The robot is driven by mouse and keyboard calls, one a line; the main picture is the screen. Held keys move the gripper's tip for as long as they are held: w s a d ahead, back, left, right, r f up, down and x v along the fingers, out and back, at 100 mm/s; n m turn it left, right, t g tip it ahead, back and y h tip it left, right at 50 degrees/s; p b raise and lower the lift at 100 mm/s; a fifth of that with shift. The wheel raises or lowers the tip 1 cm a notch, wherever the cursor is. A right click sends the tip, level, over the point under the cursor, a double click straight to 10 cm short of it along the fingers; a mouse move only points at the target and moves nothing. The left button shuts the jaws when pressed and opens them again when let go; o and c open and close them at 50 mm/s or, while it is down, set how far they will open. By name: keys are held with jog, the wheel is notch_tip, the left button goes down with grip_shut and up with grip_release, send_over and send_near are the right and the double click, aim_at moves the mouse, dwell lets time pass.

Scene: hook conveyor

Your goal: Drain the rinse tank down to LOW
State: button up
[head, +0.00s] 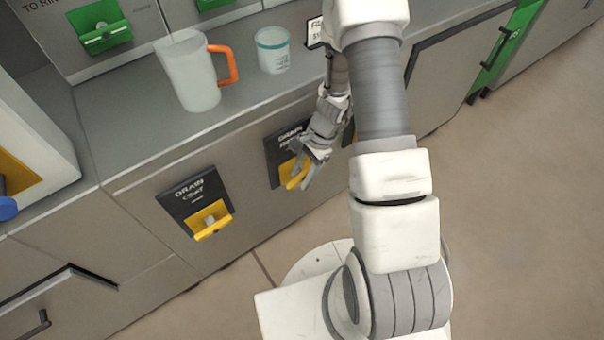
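A dark panel (272,158) on the cabinet front reads "DRAIN" above a second word that my gripper mostly hides; its first letter looks like R. A yellow handle (293,181) sits at its lower part. My gripper (302,175) is at this handle with its fingers pointing down. The fingers look a little apart at the yellow handle, but I cannot tell whether they grip it. A second panel (182,196), to the left, reads "DRAIN COAT" and has its own yellow handle (212,221). No rinse tank level mark is legible.
A white pitcher with an orange handle (190,72) and a small teal-rimmed cup (272,52) stand on the grey counter (130,130). A green lever unit (103,36) is on the back wall. Floor at right (520,210) is clear.

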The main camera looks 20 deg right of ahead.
grip_shut()
jog(key=shift+d+f+g+y, duration=0.15)
jog(key=shift+g+y, duration=0.25)
jog(key=shift+y, duration=0.6)
jog(key=shift+g+y+b, duration=0.4)
jog(key=shift+y+b, duration=0.05)
jog(key=shift+y, duration=1.05)
jog(key=shift+o, duration=0.4)
grip_release()
